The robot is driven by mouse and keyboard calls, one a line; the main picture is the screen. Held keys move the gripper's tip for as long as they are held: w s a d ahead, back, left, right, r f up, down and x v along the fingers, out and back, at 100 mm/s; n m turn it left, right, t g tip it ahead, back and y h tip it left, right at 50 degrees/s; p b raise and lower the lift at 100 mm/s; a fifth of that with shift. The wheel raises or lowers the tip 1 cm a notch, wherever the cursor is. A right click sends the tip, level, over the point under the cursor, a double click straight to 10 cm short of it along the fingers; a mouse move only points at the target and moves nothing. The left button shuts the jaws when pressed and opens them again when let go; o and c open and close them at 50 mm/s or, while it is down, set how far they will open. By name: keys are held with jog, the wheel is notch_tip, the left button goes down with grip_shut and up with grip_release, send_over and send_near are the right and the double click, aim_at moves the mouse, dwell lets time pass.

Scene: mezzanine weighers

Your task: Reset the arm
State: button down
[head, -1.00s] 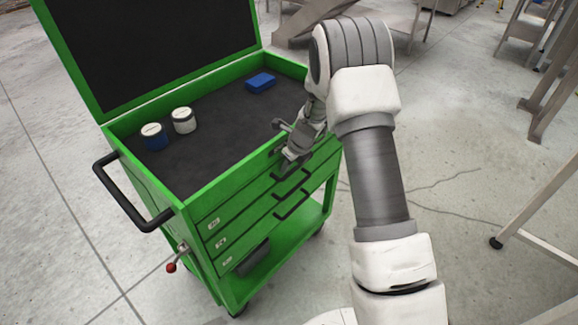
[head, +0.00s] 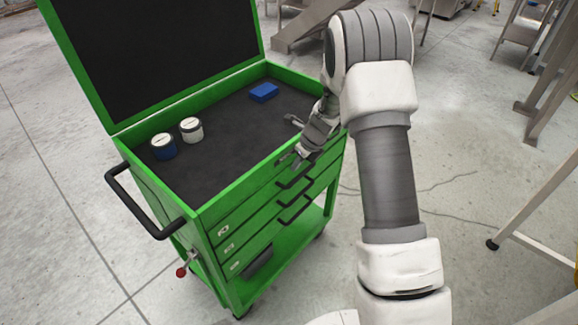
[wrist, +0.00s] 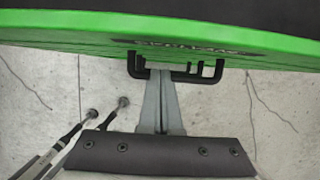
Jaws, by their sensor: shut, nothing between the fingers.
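My gripper (head: 296,158) is shut and empty at the front of a green tool cart (head: 240,197), near the top drawer's black handle (head: 294,177). In the wrist view my gripper (wrist: 162,78) points at a black handle (wrist: 178,73) under the green front edge (wrist: 200,36). The fingertips overlap the handle in that view; I cannot tell whether they touch it. The drawers look closed. My arm reaches in from the right of the head view.
The cart's lid stands open. A blue-and-white tin (head: 163,147), a white tin (head: 191,130) and a blue block (head: 264,92) sit on its dark top. A black side handle (head: 145,205) sticks out left. Metal table legs (head: 535,195) stand at right; floor between is clear.

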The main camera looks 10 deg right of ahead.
jog(key=s+a+r+n, duration=0.1)
jog(key=s+r+n, duration=0.4)
jog(key=r, duration=0.4)
jog(key=s+r+n+p, duration=0.1)
jog(key=s+r+n, duration=0.3)
jog(key=r, duration=0.4)
jog(key=s+a+r+n, duration=0.1)
jog(key=s+r+n, duration=0.4)
jog(key=r, duration=0.4)
jog(key=s+d+r+n+t+h, duration=0.1)
jog(key=s+r+n, duration=0.2)
jog(key=s+n, duration=0.4)
jog(key=s+d+r+n+t+h, duration=0.1)
jog(key=s+n, duration=0.5)
jog(key=s, duration=0.7)
jog(key=shift+s+d+r+n+h, duration=0.15)
jog(key=shift+d+r+n+h, duration=0.35)
jog(key=shift+r, duration=0.45)
